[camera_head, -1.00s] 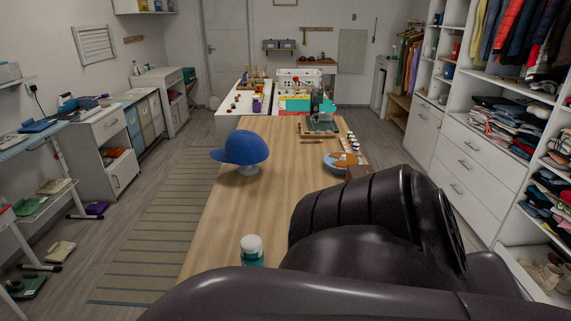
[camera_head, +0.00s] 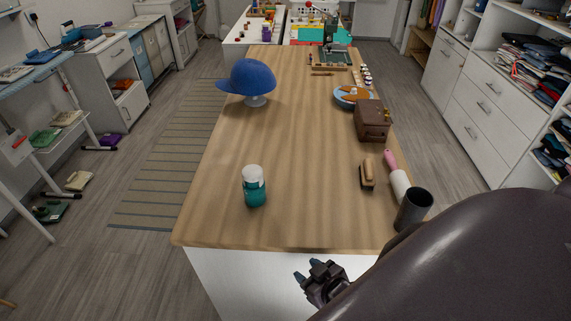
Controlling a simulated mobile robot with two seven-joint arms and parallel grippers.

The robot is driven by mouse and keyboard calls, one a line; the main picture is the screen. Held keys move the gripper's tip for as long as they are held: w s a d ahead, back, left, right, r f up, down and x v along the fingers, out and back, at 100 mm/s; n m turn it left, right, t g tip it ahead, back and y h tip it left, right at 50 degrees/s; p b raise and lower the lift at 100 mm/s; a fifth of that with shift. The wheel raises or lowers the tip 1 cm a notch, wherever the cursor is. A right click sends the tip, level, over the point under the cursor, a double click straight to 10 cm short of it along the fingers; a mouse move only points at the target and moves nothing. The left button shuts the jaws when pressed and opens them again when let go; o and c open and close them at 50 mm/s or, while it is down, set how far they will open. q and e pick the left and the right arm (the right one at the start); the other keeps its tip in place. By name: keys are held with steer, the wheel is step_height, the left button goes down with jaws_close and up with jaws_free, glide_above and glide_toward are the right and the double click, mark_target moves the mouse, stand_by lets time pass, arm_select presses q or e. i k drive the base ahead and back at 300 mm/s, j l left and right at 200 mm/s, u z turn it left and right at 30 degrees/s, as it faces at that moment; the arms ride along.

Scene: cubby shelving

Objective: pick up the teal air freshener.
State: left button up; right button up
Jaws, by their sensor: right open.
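The teal air freshener (camera_head: 255,192) is a short teal bottle with a white cap. It stands upright near the front left of the wooden table (camera_head: 285,150), with nothing touching it. My right gripper (camera_head: 306,272) shows at the bottom of the head view, in front of the table's near edge and to the right of the air freshener. Its dark fingers are apart and empty. My left gripper is out of view.
A blue cap on a stand (camera_head: 250,80) is farther back on the left. A brush (camera_head: 367,176), a lint roller (camera_head: 397,178), a dark cup (camera_head: 413,208) and a brown leather box (camera_head: 371,120) line the right side. The tabletop around the air freshener is clear.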

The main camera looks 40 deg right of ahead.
mark_target(255, 195)
steer(key=l+z, duration=0.1)
steer(key=z, duration=0.75)
steer(key=j, duration=0.4)
